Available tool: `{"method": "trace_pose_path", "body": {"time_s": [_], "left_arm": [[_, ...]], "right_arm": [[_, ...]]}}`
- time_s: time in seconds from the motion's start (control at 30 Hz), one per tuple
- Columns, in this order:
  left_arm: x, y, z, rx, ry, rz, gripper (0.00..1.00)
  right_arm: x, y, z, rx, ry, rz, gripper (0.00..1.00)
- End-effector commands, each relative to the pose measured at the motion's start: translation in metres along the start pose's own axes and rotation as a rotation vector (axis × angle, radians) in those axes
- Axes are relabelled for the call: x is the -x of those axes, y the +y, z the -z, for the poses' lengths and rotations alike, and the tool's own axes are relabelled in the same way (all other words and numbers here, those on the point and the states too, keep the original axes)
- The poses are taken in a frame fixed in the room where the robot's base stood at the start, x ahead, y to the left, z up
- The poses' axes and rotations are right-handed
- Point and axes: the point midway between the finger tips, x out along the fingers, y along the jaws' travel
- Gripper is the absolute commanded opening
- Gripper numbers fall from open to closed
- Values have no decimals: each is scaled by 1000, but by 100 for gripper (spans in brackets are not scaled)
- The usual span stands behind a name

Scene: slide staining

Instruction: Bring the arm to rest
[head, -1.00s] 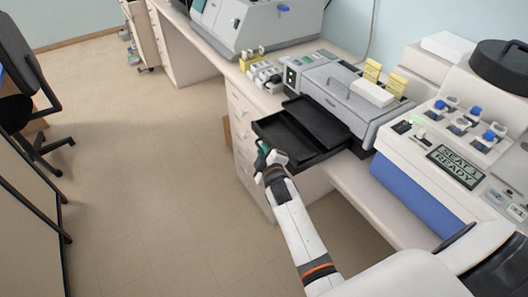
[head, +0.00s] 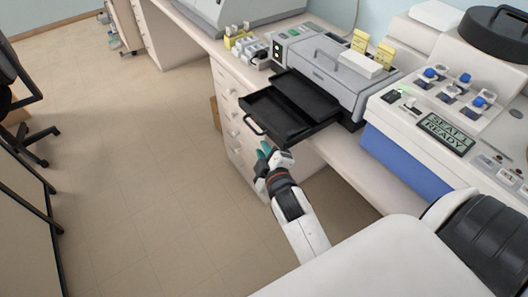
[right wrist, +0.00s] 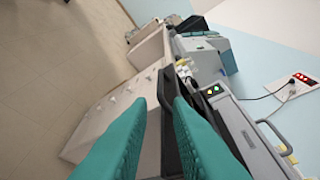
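My right gripper (head: 266,150) is just in front of and below the black tray (head: 296,127) in the head view. Its teal fingers stand apart with nothing between them, as the right wrist view (right wrist: 160,102) shows. The black tray sticks out from the grey machine (head: 340,77) on the counter, and its front handle (head: 252,126) is free of the gripper. In the right wrist view the black tray (right wrist: 168,85) shows behind the gap between the fingers. My left gripper is not in view.
A white counter with drawers (head: 232,120) runs along the wall. A blue and white stainer (head: 412,165) with a "SEAT 1 READY" display stands at the right. Yellow-topped boxes (head: 240,38) stand beside the machine.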

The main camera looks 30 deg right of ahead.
Motion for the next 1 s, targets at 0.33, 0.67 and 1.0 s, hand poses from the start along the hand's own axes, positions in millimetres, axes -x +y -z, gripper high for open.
{"method": "trace_pose_path", "body": {"time_s": [0.33, 0.67, 1.0], "left_arm": [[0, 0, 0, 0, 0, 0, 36], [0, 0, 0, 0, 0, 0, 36], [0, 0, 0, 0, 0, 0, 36]], "right_arm": [[0, 0, 0, 0, 0, 0, 18], [-8, 72, 24, -62, 30, -145, 18], [48, 292, 140, -289, 281, -579, 18]]}}
